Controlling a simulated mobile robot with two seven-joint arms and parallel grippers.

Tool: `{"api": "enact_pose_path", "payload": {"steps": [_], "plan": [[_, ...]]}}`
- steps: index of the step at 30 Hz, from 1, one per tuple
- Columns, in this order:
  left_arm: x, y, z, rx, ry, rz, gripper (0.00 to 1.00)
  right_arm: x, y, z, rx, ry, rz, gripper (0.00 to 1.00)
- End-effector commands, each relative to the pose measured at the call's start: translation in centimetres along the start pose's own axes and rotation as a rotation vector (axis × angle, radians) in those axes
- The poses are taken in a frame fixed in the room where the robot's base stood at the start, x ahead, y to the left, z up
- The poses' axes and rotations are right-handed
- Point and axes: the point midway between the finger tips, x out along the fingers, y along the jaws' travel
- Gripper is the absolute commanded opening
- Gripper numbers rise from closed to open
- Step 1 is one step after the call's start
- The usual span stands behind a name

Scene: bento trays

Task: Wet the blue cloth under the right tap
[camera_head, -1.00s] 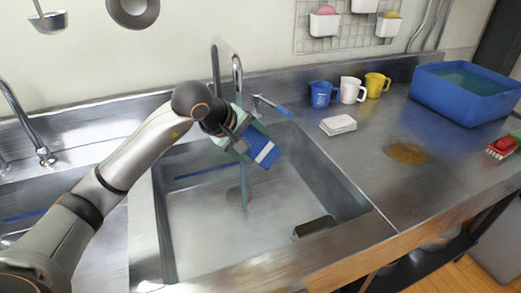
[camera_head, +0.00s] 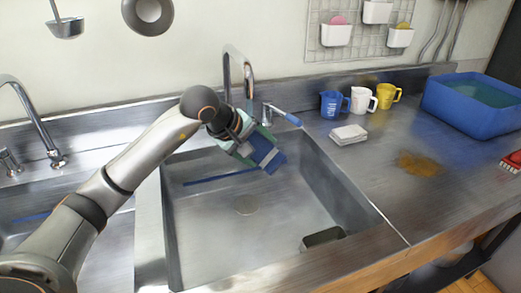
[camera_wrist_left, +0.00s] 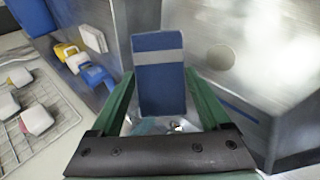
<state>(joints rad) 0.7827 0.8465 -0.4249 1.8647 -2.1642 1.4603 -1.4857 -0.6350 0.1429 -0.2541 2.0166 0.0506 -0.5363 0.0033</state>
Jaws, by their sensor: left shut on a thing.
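The blue cloth (camera_head: 274,162) with a pale stripe is held over the right sink basin, just below and in front of the right tap (camera_head: 228,75). My left gripper (camera_head: 255,146) is shut on it. In the left wrist view the cloth (camera_wrist_left: 158,92) stands out between the green fingers. The arm and gripper partly hide the area under the spout, so I cannot tell whether water meets the cloth. My right gripper is not in view.
The right basin (camera_head: 215,235) is open below, with a drain (camera_head: 246,205) and a dark block (camera_head: 322,237) at its front right. On the counter are blue (camera_head: 331,104), white (camera_head: 361,99) and yellow (camera_head: 387,95) mugs, folded white cloths (camera_head: 348,135), a brown stain (camera_head: 419,163) and a blue tub (camera_head: 470,112).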

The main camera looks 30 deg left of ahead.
Motion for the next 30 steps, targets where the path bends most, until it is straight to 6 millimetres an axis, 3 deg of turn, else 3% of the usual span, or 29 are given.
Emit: {"api": "enact_pose_path", "payload": {"steps": [30], "plan": [[-1.1,0.1,7.6,0.001,-0.001,0.002,0.36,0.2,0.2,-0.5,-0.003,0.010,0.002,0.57]]}}
